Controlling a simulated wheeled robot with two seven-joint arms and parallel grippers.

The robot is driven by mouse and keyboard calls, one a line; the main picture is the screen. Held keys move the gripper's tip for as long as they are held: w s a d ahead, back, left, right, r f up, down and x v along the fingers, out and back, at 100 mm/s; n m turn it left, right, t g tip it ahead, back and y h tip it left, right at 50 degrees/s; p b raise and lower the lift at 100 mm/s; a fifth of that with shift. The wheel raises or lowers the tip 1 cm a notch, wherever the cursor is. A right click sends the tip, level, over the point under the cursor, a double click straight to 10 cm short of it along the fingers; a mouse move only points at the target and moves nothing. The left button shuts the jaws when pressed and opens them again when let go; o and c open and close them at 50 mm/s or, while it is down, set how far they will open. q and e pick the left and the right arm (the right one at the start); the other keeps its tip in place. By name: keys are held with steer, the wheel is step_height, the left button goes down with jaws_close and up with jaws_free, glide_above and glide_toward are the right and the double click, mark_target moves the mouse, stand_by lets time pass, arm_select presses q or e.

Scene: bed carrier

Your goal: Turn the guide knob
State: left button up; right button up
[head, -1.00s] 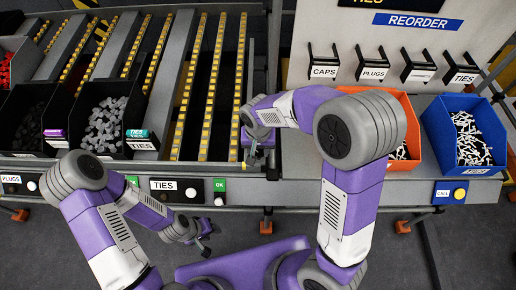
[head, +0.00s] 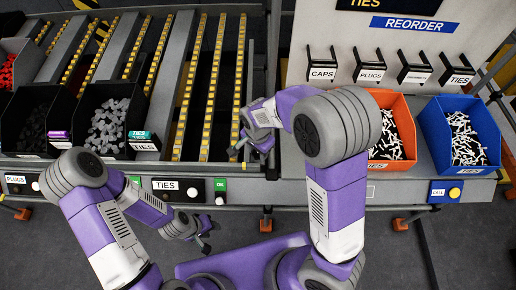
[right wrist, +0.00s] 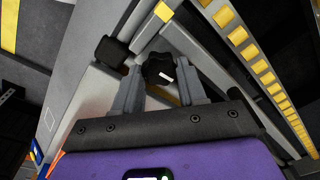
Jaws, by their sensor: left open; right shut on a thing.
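The guide knob (right wrist: 158,68) is a dark lobed knob with a small white mark, seen in the right wrist view between my right gripper's two grey fingers. My right gripper (right wrist: 160,88) is shut on it. In the head view my right gripper (head: 245,149) is at the right side of the roller lane, near its front end, and the knob cannot be made out there. My left gripper (head: 207,241) is open and empty, low in front of the rack's front rail, away from the knob.
Roller lanes (head: 208,90) with yellow rollers run back beside the knob. Black bins of grey parts (head: 108,125) stand to the left. An orange bin (head: 392,165) and a blue bin (head: 465,170) stand right of my right arm. The floor in front is clear.

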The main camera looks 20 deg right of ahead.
mark_target(258, 155)
stand_by(0.5)
steer(key=o, duration=1.1)
steer(key=shift+c, duration=0.2)
steer(key=r, duration=0.2)
steer(key=r+p, duration=0.1)
steer(key=r, duration=0.2)
steer(key=r+p, duration=0.1)
steer(key=r, duration=0.1)
steer(key=shift+s+a+r, duration=0.15)
steer(key=shift+s+r, duration=0.15)
